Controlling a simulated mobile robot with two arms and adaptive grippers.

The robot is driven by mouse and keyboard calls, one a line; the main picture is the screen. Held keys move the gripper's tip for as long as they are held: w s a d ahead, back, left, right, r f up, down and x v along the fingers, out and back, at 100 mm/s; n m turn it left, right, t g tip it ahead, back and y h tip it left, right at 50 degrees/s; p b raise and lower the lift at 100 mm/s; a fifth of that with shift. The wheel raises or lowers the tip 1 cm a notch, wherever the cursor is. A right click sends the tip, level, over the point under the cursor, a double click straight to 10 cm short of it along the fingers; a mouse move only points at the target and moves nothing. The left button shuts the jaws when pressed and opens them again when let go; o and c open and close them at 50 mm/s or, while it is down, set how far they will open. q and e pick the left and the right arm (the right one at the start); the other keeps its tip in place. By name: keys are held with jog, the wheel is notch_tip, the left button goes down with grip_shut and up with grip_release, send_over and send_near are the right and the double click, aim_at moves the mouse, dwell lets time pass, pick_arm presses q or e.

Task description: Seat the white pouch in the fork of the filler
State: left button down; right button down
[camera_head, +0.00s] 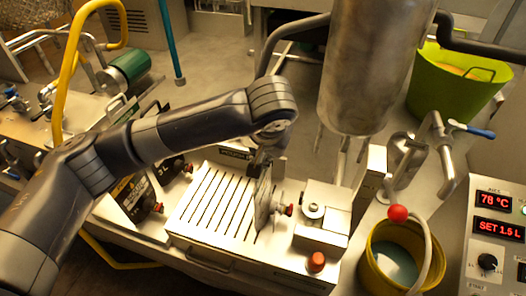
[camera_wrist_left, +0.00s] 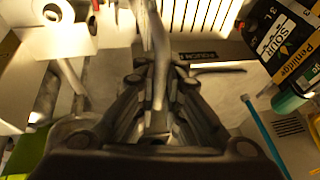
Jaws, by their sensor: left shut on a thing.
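My left gripper (camera_head: 265,155) comes down from above at the back of the slatted rack and is shut on the white pouch (camera_head: 263,198). The pouch is upright and seen nearly edge-on, with a red cap (camera_head: 288,210) to its right, facing the filler (camera_head: 322,212). The filler is a pale block with a round dial, just right of the pouch; I cannot make out its fork. The wrist view shows the pouch (camera_wrist_left: 159,45) as a thin pale strip between my left gripper's fingers (camera_wrist_left: 158,80). My right gripper is not in view.
The slatted rack (camera_head: 205,205) lies under and left of the pouch. Dark labelled pouches (camera_head: 132,197) with red caps stand left of it. A steel tank (camera_head: 372,60) hangs behind the filler. A yellow bucket (camera_head: 368,262) and a red button (camera_head: 316,262) are at the right.

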pick_arm(q)
jog(key=shift+f, duration=0.55)
dwell(0.4)
jog(key=c, duration=1.6)
grip_release()
jog(key=shift+c, duration=0.2)
jog(key=shift+r, duration=0.1)
jog(key=v, duration=1.1)
jog(key=shift+s+r, duration=0.2)
jog(key=shift+r, duration=0.1)
